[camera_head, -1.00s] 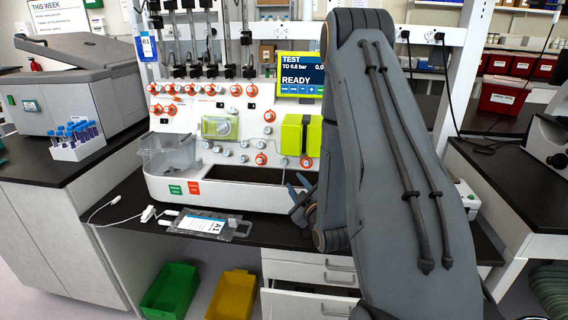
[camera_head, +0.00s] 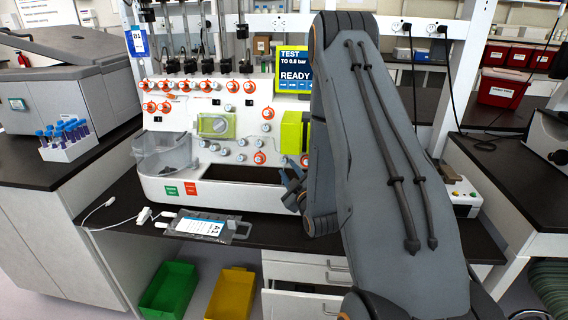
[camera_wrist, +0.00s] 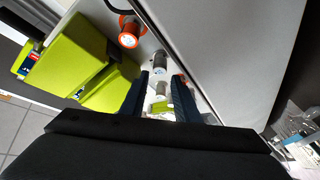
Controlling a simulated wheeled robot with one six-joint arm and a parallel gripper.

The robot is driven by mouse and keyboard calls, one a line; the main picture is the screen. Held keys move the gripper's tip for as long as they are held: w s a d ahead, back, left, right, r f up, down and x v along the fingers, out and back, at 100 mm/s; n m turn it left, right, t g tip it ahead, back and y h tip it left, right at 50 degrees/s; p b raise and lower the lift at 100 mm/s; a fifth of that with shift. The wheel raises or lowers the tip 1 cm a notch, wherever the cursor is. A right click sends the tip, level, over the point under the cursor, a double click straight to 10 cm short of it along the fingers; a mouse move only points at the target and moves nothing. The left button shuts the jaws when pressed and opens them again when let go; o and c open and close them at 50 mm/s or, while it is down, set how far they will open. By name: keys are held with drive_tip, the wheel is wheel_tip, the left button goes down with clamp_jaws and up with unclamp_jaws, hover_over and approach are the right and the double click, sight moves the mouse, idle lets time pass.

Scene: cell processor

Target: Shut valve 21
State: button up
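The white cell processor (camera_head: 240,205) stands on the bench with rows of valve knobs on its front panel, several with orange rings. I cannot read any valve number, so I cannot tell which is valve 21. In the wrist view an orange-ringed valve (camera_wrist: 129,34) sits above my gripper. A plain grey knob (camera_wrist: 160,62) is beyond the gap between the fingers. Another orange ring is partly hidden behind the right finger. My gripper (camera_wrist: 160,80) is open, its two dark fingers apart, with nothing visibly held. In the head view it (camera_head: 293,186) is by the panel's lower right, partly hidden by my arm.
A yellow-green block (camera_wrist: 90,75) juts out left of my fingers in the wrist view. The screen (camera_head: 294,72) reads TEST, READY. A labelled bag (camera_head: 208,227) lies on the bench before the machine. Green (camera_head: 168,290) and yellow (camera_head: 230,292) bins stand below.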

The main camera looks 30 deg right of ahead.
sight(283, 161)
drive_tip(key=shift+w+d+p, duration=0.25)
drive_tip(key=shift+w+p, duration=0.05)
drive_tip(key=shift+w, duration=0.8)
drive_tip(key=shift+w+d+p, duration=0.2)
drive_tip(key=shift+w+p, duration=0.05)
drive_tip(key=shift+w, duration=0.8)
drive_tip(key=shift+c, duration=0.2)
clamp_jaws()
